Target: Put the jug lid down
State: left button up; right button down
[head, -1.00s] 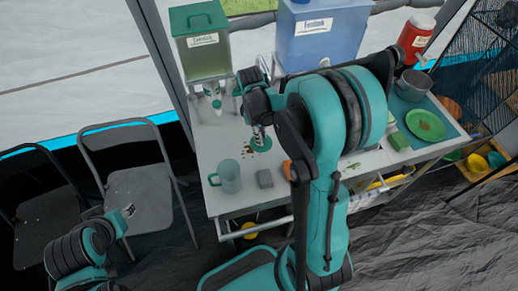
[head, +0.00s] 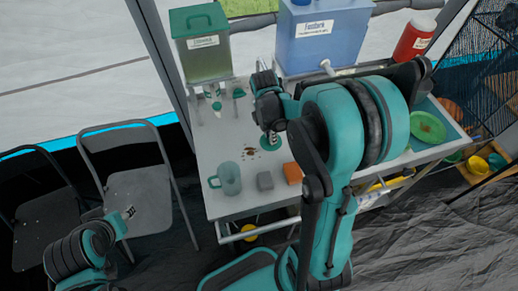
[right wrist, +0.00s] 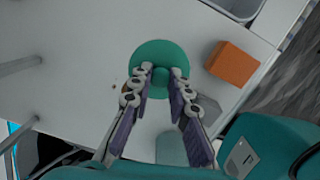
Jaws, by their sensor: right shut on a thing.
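The jug lid is a round green disc with a knob, seen in the right wrist view (right wrist: 158,53). My right gripper (right wrist: 159,80) is shut on its knob. In the head view my right gripper (head: 271,139) is over the table, beyond the jug and right of it. The lid is mostly hidden there by the gripper, and I cannot tell whether it touches the table. The jug (head: 229,179) is translucent teal and stands upright at the table's near left. My left gripper (head: 129,212) is at the lower left, away from the table; its jaws are too small to read.
A grey block (head: 265,181) and an orange block (head: 292,173) lie right of the jug. Dark specks mark the tabletop near the gripper. Green (head: 201,45) and blue (head: 318,38) dispensers stand at the back. A green plate (head: 427,127) is at the right. Chairs stand left.

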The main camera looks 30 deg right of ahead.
jog(key=a+f, duration=0.1)
jog(key=w+a, duration=0.1)
jog(key=a+f+b, duration=0.1)
jog(key=shift+w+a+f, duration=0.35)
notch_tip(320, 180, down, 4)
jog(key=shift+b, duration=0.85)
jog(key=shift+r, duration=0.1)
jog(key=shift+f, duration=0.2)
jog(key=c, duration=1.4)
grip_release()
jog(key=shift+c, duration=0.2)
jog(key=shift+r, duration=0.1)
